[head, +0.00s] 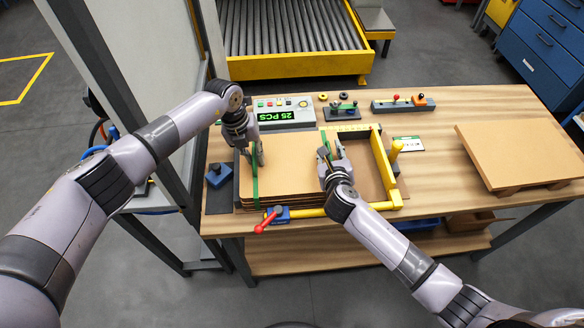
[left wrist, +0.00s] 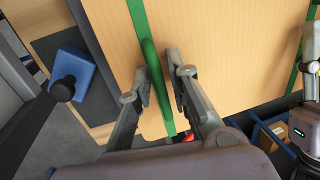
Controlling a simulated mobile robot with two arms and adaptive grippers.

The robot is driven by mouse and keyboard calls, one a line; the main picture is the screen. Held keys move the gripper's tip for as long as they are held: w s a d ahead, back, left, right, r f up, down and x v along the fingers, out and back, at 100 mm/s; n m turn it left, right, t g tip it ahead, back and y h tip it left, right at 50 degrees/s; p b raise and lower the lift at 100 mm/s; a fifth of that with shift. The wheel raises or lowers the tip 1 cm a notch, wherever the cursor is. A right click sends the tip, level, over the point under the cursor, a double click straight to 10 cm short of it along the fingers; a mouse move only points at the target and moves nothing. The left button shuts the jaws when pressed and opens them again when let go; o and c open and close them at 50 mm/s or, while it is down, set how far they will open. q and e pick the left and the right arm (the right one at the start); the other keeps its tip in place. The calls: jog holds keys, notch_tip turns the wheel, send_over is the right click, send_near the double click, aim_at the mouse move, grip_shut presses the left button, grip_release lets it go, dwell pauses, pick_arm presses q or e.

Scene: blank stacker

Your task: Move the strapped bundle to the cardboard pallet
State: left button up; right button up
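The strapped bundle (head: 290,160) is a stack of tan cardboard sheets with two green straps, lying in a stacking bay on the table. My left gripper (head: 255,155) is over the bundle's left strap (head: 255,181). In the left wrist view, the open fingers (left wrist: 157,72) straddle a raised green strap loop (left wrist: 152,62), with gaps visible. My right gripper (head: 330,152) is at the right strap (head: 325,140), its fingers apart; contact there cannot be told. The cardboard pallet (head: 525,150) is a flat tan board on low feet at the table's right, with a bare top.
A yellow frame (head: 383,165) borders the bundle's right side. A red-handled clamp (head: 270,218) is at the front edge and a blue block (head: 218,174) at the left. A counter reading 25 PCS (head: 280,117) stands behind. Bare table (head: 435,165) lies before the pallet.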

pick_arm(q)
grip_shut()
pick_arm(e)
jog(key=c, duration=0.4)
grip_shut()
dwell(0.4)
